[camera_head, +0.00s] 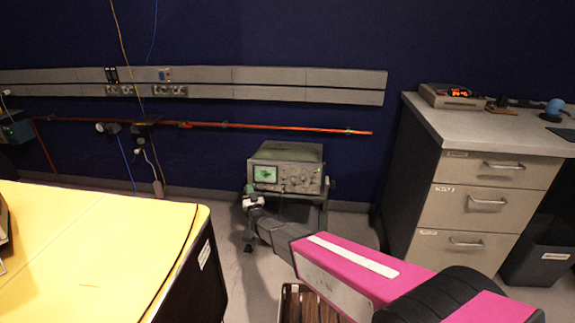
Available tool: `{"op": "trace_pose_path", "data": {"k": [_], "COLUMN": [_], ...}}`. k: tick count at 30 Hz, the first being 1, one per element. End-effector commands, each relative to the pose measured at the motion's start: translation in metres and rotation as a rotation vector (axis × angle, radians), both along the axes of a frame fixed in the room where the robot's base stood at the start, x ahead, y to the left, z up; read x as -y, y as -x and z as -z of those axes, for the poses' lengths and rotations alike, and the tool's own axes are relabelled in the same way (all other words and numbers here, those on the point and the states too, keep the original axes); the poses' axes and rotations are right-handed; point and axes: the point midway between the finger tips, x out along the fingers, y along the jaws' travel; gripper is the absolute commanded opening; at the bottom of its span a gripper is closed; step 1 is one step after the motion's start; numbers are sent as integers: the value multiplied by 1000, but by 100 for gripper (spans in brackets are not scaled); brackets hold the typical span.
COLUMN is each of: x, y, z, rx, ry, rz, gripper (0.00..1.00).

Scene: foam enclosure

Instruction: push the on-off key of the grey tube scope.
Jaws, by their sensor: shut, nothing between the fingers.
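The grey tube scope (298,153) stands on a small dark stand (318,215) against the blue wall, in the middle of the view. Its small screen (265,174) glows green at the left of its front panel, and knobs and keys fill the right part. The on-off key is too small to pick out. My pink arm reaches in from the lower right. My gripper (249,189) is at the lower left corner of the scope's front, shut and empty. It overlaps the corner in the picture; I cannot tell whether it touches.
A yellow-topped table (90,245) fills the lower left. A drawer cabinet (470,205) stands at the right with a device with a red display (452,96) on top. A dark bin (540,250) is beside it. A brown slatted thing (298,305) lies below my arm.

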Motion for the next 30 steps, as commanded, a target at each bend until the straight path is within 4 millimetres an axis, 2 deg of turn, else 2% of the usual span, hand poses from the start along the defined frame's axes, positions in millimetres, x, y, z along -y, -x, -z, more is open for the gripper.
{"op": "trace_pose_path", "data": {"k": [30], "x": [1], "y": [-9], "z": [1], "rx": [0], "ry": [0], "rz": [0], "gripper": [0]}}
